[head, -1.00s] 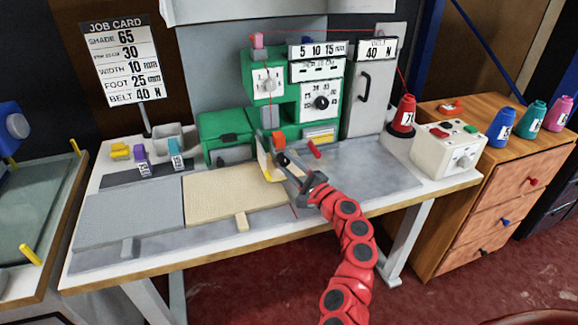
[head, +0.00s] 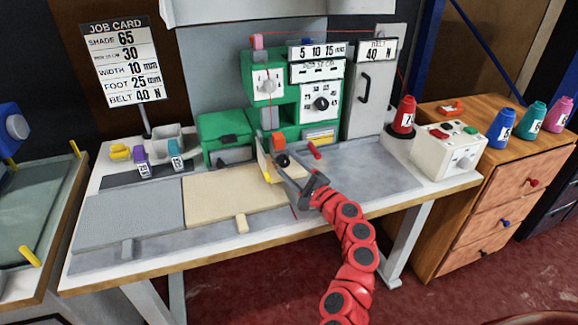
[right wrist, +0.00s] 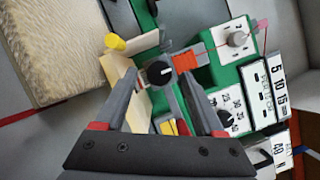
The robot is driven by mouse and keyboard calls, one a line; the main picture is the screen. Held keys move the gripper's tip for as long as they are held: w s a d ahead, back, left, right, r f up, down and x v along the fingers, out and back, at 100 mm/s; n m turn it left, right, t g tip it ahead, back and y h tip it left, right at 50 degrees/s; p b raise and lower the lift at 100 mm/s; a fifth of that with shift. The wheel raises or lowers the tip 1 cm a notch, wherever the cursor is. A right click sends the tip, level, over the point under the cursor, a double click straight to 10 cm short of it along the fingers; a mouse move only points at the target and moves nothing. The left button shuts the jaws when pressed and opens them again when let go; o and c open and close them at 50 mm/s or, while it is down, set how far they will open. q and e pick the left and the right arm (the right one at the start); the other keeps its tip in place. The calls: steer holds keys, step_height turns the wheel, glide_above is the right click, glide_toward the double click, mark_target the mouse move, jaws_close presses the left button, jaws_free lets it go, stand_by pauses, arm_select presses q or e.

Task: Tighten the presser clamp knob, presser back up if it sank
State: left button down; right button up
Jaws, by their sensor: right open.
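The black presser clamp knob (head: 282,160) sits at the front of the green machine (head: 249,75), below an orange block (head: 278,141). In the right wrist view the round knob (right wrist: 160,73) has a white pointer mark. My right gripper (head: 284,169) is open at the knob. Its two fingers (right wrist: 155,80) stand on either side of the knob with gaps in the picture; I cannot tell whether either touches. The orange block (right wrist: 187,61) is just beyond the knob. The presser's height is hard to tell. My left gripper is not in view.
A beige piece (head: 215,200) lies on the table left of the gripper. A red-tipped lever (head: 315,151) is close on the right. A red cone (head: 404,115) and a white control box (head: 449,148) stand farther right. The grey plate (head: 375,165) is clear.

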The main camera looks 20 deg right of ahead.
steer(key=v, duration=1.5)
steer(key=shift+s+d+f, duration=0.2)
steer(key=shift+s, duration=0.05)
steer(key=shift+s+d, duration=0.15)
steer(key=shift+s, duration=0.4)
steer(key=shift+f, duration=0.1)
